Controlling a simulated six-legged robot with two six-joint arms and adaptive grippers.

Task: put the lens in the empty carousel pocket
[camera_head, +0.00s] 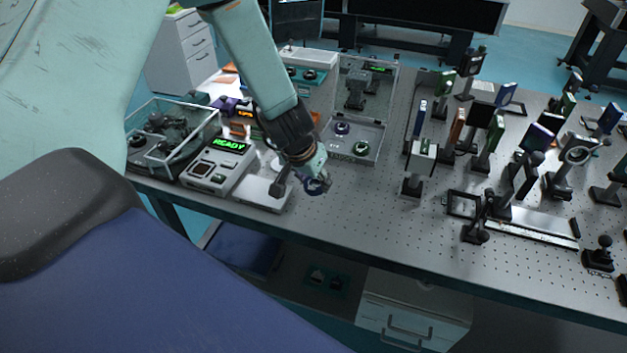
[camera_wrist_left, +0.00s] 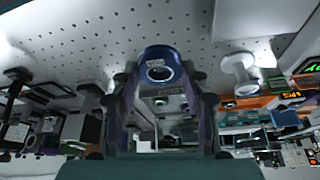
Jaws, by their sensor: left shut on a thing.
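My left gripper (camera_head: 308,178) hangs above the front part of the optical table, coming in from the upper left. It is shut on the lens (camera_head: 318,187), a small round piece in a blue ring mount. In the left wrist view the lens (camera_wrist_left: 160,67) sits between the two fingers (camera_wrist_left: 162,88), with a pale label on its mount and perforated table behind it. I cannot make out a carousel or an empty pocket for certain. My right gripper is not in view.
A console with a green READY display (camera_head: 229,146) and a white plate with a dark post (camera_head: 258,192) are left of the gripper. A clear-walled bin (camera_head: 150,108) stands farther left. Several mounted optics (camera_head: 480,130) crowd the right. Perforated tabletop (camera_head: 350,205) is clear right of the gripper.

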